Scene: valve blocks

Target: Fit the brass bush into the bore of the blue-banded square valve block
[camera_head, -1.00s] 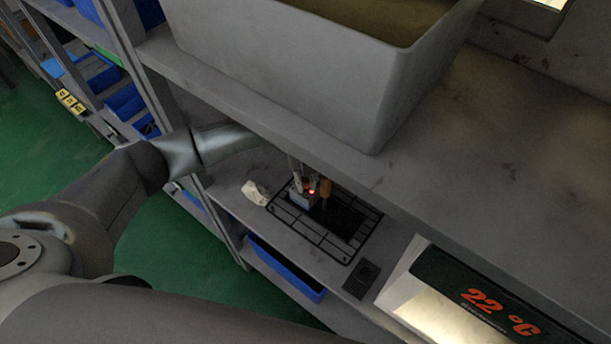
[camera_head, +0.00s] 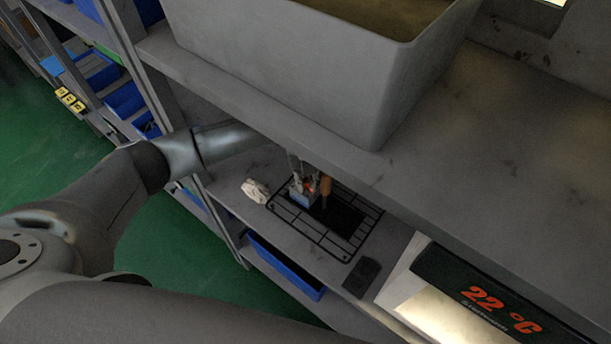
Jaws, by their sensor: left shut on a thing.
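A small block with a blue face (camera_head: 302,201), seemingly the blue-banded valve block, stands at the left part of a black gridded tray on the lower shelf. My left gripper (camera_head: 302,186) reaches in under the upper shelf and is right over this block, with its fingers close together. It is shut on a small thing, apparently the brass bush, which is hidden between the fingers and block. I cannot tell whether the bush touches the bore; the bore is hidden. A brown upright cylinder (camera_head: 326,186) stands just right of the gripper. My right gripper is not in view.
The black tray (camera_head: 333,243) has a dark area right of the block. A crumpled pale cloth (camera_head: 256,191) lies left of it, a dark flat pad (camera_head: 362,277) near the shelf's front. The upper shelf (camera_head: 215,84), bearing a large grey bin (camera_head: 290,75), overhangs my arm. A 22 °C display (camera_head: 490,300) stands right.

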